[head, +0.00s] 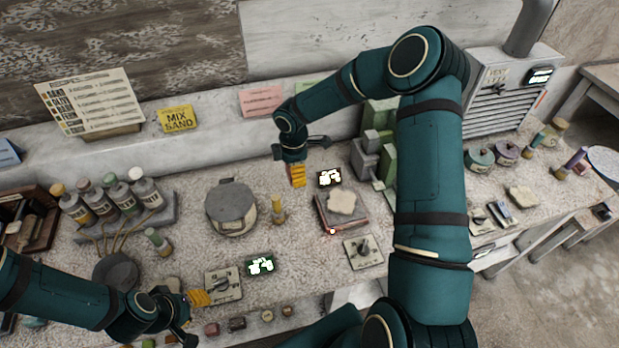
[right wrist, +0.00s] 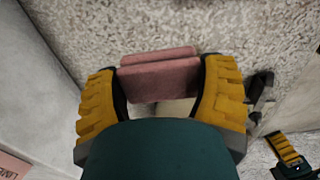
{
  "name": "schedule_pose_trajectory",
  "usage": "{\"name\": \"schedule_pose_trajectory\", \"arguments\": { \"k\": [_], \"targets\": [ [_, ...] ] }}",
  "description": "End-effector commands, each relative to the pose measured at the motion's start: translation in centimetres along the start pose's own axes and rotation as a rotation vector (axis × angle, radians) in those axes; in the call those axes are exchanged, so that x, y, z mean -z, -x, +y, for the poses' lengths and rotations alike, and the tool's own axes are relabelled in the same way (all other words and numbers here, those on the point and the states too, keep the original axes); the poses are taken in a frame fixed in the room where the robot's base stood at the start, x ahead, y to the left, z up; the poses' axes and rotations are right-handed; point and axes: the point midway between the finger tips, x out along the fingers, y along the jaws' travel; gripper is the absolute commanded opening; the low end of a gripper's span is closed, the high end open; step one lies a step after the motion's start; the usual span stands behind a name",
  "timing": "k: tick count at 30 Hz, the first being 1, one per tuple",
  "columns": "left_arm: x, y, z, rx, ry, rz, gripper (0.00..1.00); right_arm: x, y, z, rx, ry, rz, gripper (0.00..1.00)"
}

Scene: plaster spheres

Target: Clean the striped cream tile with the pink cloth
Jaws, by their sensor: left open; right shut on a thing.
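My right gripper (head: 297,178) hangs over the back middle of the bench in the head view. In the right wrist view, its yellow fingers (right wrist: 160,72) are shut on the folded pink cloth (right wrist: 158,83). The cloth cannot be made out in the head view. A pale patch shows just below the cloth in the wrist view; I cannot tell what it is. I cannot make out the striped cream tile for certain. A cream slab (head: 342,202) lies on a reddish-edged block right of my right gripper. My left gripper (head: 198,315) is open near the front left.
A round grey lidded thing (head: 231,207) and a small yellow bottle (head: 278,211) stand left of my right gripper. Green and grey blocks (head: 375,150) stand to its right. Switch plates (head: 224,286) (head: 363,252) and several bottles (head: 112,200) occupy the bench.

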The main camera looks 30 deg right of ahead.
Motion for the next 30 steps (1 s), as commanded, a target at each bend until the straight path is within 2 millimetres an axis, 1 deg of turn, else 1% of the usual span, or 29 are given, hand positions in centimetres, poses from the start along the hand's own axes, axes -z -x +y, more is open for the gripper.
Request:
{"name": "schedule_pose_trajectory", "arguments": {
  "k": [14, 17, 20, 24, 27, 30],
  "targets": [
    [0.0, 0.0, 0.0, 0.0, 0.0, 0.0, 0.4, 0.0, 0.0, 0.0, 0.0, 0.0, 0.0, 0.44],
    [0.0, 0.2, 0.1, 0.0, 0.0, 0.0, 0.4, -0.7, 0.2, -0.3, 0.0, 0.0, -0.003, 0.44],
    [0.1, 0.7, 0.2, 0.0, 0.0, -0.001, 0.4, -2.5, 0.6, -1.5, -0.001, 0.003, -0.007, 0.44],
    [0.2, 1.6, 0.6, -0.001, -0.001, -0.001, 0.4, -6.3, 1.4, -4.3, -0.001, 0.007, -0.01, 0.44],
    [0.3, 2.2, 0.8, -0.002, -0.002, -0.001, 0.4, -8.7, 1.9, -6.6, 0.0, 0.005, -0.009, 0.44],
    [0.4, 2.6, 1.0, -0.003, -0.002, -0.002, 0.4, -10.5, 2.3, -8.5, 0.001, 0.003, -0.005, 0.44]
  ]
}}
